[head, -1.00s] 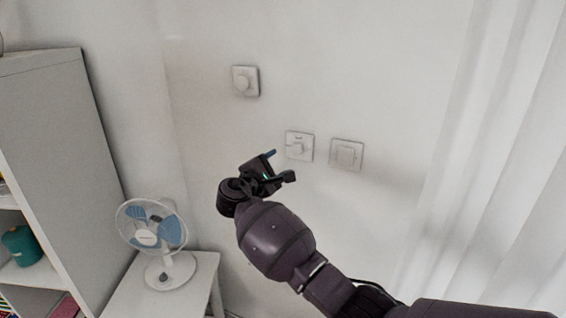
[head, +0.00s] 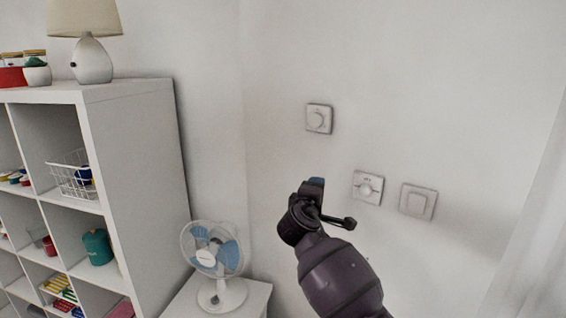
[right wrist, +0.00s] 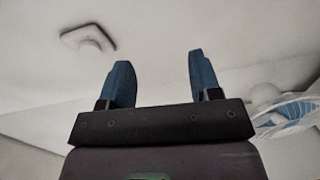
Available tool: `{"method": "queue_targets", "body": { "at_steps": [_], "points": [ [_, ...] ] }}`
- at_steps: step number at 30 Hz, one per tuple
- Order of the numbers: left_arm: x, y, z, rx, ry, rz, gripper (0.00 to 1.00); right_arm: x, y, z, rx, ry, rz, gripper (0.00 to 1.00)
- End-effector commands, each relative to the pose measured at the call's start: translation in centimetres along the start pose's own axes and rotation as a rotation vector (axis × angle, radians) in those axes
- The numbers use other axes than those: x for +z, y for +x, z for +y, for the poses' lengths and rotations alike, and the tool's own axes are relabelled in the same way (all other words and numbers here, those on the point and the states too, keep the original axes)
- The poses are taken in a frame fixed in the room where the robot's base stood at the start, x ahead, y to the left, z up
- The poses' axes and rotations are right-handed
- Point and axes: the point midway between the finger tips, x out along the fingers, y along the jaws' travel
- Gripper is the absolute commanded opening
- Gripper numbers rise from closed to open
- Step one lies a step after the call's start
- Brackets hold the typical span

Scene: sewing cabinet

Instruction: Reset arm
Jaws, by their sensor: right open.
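My right gripper (head: 332,202) is raised in front of the white wall, left of a plate with a knob (head: 367,187) and below a round dial on a square plate (head: 319,118). In the right wrist view the gripper (right wrist: 162,76) shows two blue fingers wide apart with nothing between them. It is open and empty. It looks apart from the wall plates. My left gripper is in neither view.
A flat switch (head: 418,202) is right of the knob plate. A white fan (head: 222,290) stands on a small table (head: 255,297). A white cube shelf (head: 135,160) with a lamp (head: 91,60) is on the left. A curtain hangs at the right edge.

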Motion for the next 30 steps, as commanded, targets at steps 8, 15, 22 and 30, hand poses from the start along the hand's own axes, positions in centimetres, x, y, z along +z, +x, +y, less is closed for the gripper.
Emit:
{"method": "queue_targets", "body": {
  "at_steps": [8, 15, 22, 30],
  "points": [
    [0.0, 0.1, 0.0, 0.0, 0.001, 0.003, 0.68, 1.1, -2.3, -4.3, -0.12, 0.445, 0.251, 0.58],
    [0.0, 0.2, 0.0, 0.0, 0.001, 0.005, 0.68, 5.6, -6.0, -10.4, -0.254, 0.827, 0.363, 0.58],
    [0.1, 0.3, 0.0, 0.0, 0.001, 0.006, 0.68, 11.7, -10.6, -16.2, -0.354, 1.113, 0.366, 0.58],
    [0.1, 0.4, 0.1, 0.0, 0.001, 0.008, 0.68, 19.6, -17.0, -22.9, -0.434, 1.306, 0.269, 0.58]
  ]
}}
